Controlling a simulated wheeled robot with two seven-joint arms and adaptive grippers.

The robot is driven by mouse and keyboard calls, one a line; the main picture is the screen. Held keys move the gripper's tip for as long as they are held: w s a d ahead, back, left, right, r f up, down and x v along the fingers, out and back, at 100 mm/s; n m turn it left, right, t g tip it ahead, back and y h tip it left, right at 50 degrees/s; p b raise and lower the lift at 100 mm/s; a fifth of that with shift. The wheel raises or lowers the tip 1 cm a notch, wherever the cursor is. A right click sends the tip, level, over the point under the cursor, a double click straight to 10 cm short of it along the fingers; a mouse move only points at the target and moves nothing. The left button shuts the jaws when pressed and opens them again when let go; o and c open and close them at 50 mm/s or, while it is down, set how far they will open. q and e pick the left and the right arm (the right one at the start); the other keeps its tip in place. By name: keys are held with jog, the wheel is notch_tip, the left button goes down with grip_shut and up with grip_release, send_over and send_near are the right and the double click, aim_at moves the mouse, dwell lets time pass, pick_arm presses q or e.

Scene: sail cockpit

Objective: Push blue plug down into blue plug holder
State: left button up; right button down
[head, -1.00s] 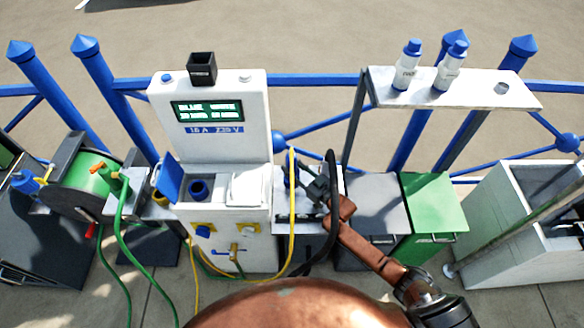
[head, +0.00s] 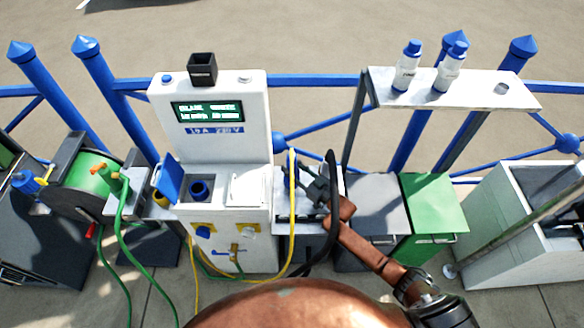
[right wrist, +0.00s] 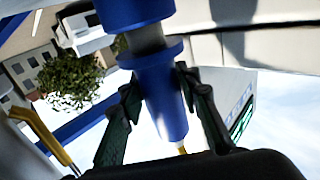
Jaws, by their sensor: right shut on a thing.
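The blue plug (right wrist: 165,95), with a yellow cable at its end, sits between the two dark fingers of my right gripper (right wrist: 160,110) in the right wrist view, which looks upside down. A grey section of the plug shows between its blue collar and a blue round part at the top, which appears to be the blue plug holder (right wrist: 132,12). The plug looks lined up with it; how deep it sits I cannot tell. In the head view my right gripper (head: 314,188) is at the small grey shelf, mostly hiding the plug and holder. My left gripper is out of view.
A white power pedestal (head: 215,125) with an open blue-lidded socket (head: 199,189) stands left of the gripper. A yellow cable (head: 293,215) and a black hose (head: 333,175) hang close by. A raised shelf (head: 520,97) with two bottles and a green bin (head: 433,205) are to the right.

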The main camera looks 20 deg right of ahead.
jog(key=shift+f+b, duration=0.55)
jog(key=shift+f, duration=0.2)
jog(key=c, duration=1.7)
grip_release()
